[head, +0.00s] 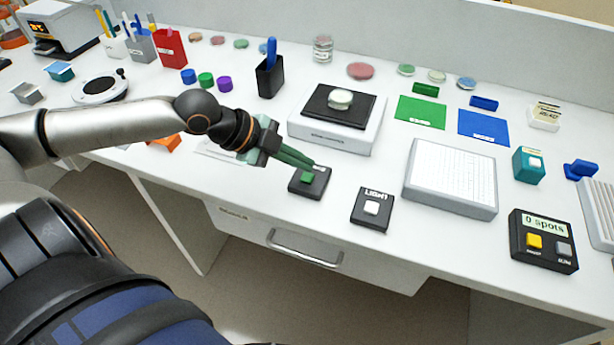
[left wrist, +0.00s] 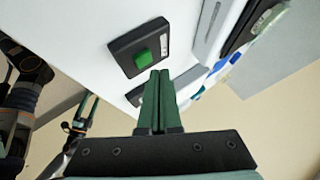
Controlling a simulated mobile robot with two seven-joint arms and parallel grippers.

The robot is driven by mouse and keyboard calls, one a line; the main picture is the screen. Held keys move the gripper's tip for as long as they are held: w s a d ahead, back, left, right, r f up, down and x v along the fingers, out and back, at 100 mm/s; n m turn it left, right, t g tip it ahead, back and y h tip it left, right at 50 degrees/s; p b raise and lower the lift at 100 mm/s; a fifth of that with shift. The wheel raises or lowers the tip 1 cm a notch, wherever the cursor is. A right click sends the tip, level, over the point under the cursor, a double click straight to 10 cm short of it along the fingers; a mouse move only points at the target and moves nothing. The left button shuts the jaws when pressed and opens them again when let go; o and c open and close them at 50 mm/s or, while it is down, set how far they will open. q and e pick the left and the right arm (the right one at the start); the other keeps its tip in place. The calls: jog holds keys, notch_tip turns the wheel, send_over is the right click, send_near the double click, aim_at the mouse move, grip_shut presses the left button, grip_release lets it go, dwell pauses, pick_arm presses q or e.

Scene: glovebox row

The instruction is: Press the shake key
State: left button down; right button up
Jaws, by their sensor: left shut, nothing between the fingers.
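A black box with a green button (head: 307,177) stands near the front edge of the table, in front of a white device (head: 335,135). It also shows in the left wrist view as a black box with a green button (left wrist: 143,59). Its label is too small to read. My left gripper (head: 316,167) is shut and empty, with its green fingers just behind and above the button in the head view. In the left wrist view the fingertips (left wrist: 157,74) are just beside the button; I cannot tell whether they touch the box.
The white device carries a black platform (head: 322,103) with a round dish (head: 340,98). Right of the green button stands a black LIGHT box (head: 368,223) with a white button. A counter (head: 544,240) reading 0 spots and a pale panel (head: 450,175) stand further right.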

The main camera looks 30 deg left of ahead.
dwell(0.3)
pick_arm(q)
jog(key=shift+f, duration=0.4)
